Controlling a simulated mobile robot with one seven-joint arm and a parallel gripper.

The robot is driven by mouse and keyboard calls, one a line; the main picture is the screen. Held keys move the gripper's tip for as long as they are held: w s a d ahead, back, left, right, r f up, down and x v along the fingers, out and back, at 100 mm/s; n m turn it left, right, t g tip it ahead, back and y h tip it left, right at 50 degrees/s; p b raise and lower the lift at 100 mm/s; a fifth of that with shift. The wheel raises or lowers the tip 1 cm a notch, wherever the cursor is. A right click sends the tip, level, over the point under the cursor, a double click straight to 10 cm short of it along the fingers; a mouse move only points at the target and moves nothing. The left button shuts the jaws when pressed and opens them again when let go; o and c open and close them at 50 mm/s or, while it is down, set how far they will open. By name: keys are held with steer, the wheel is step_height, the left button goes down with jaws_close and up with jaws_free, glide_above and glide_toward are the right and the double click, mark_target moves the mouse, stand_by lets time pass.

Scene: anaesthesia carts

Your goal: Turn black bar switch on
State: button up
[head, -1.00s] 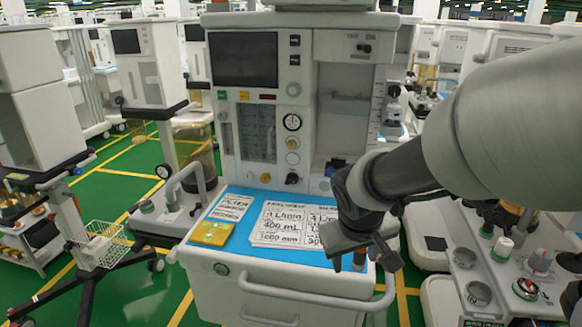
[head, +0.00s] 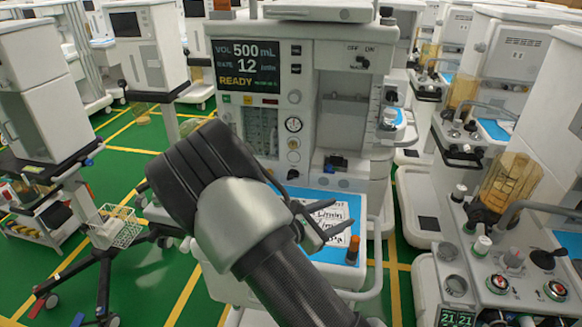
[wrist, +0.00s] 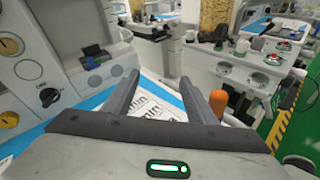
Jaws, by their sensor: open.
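A black switch (head: 362,63) sits under OFF and ON labels on the upper right panel of the central anaesthesia machine (head: 377,105). Its bar is too small to read its exact angle. The machine's screen (head: 247,66) is lit and reads VOL 500 mL, RATE 12, READY. A separate black knob (wrist: 48,97) sits low on the machine front in the wrist view. My gripper (head: 338,218) is open and empty over the blue worktop, well below the labelled switch. In the wrist view my gripper (wrist: 174,88) points across the worktop with its fingers apart; the labelled switch is out of that view.
Printed cards (head: 330,212) and an orange-topped cylinder (head: 353,247) are on the blue worktop (head: 350,197), close to my fingers. A round gauge (head: 293,125) is on the machine front. Other machines and carts stand on both sides. Green floor (head: 150,270) shows at left.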

mark_target(292, 178)
steer(key=w+a+n+t+y, duration=0.1)
steer(key=a+n, duration=0.1)
steer(key=w+a+n+t+y+p, duration=0.1)
steer(key=a+n+t, duration=0.1)
steer(key=a+n, duration=0.1)
steer(key=w+a+f+n+t+y+p, duration=0.1)
steer(key=a+n+t, duration=0.1)
steer(key=a, duration=0.1)
steer(key=shift+w+a+f+n, duration=0.1)
steer(key=shift+n, duration=0.3)
steer(key=a+f+n+t+y, duration=0.1)
steer(key=a+n, duration=0.1)
steer(key=a+f+n+t+y+p, duration=0.1)
steer(key=a+n+y, duration=0.1)
steer(key=a, duration=0.1)
steer(key=a+f+n+y+p, duration=0.1)
steer(key=a+n+y, duration=0.1)
steer(key=n, duration=0.1)
steer(key=shift+w+a+f+t, duration=0.3)
steer(key=shift+w+a+t, duration=0.05)
steer(key=shift+t, duration=0.05)
steer(key=x, duration=1.7)
steer(key=shift+w+a, duration=0.1)
steer(key=shift+w, duration=0.05)
steer(key=c, duration=1.1)
steer(key=m+p, duration=0.1)
steer(key=m, duration=0.3)
